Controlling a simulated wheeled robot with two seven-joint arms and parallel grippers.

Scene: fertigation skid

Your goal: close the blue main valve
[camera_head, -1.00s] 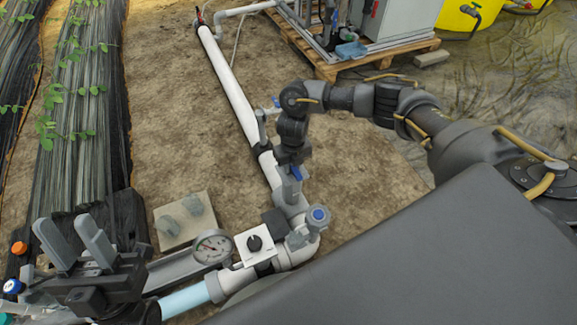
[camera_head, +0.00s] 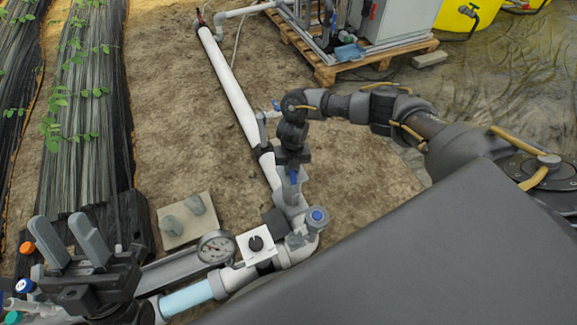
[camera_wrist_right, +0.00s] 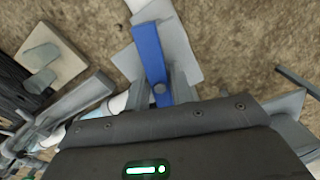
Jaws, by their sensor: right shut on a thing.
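The blue valve lever (camera_head: 294,178) sits on the white pipe, just below my right wrist in the head view. It fills the upper middle of the right wrist view (camera_wrist_right: 149,50) as a flat blue bar with a round screw head. My right gripper (camera_head: 291,184) is shut on the blue lever from above; its fingers (camera_wrist_right: 167,88) are partly hidden by the lever and the gripper body. I cannot tell the lever's exact angle to the pipe. My left gripper (camera_head: 68,234) is open and empty at the lower left, away from the valve.
A gauge (camera_head: 216,247), a white box with a black knob (camera_head: 257,245) and a blue-capped fitting (camera_head: 317,215) stand along the near pipe. Another small valve (camera_head: 268,114) is farther up the white pipe (camera_head: 228,75). Bare soil lies on both sides.

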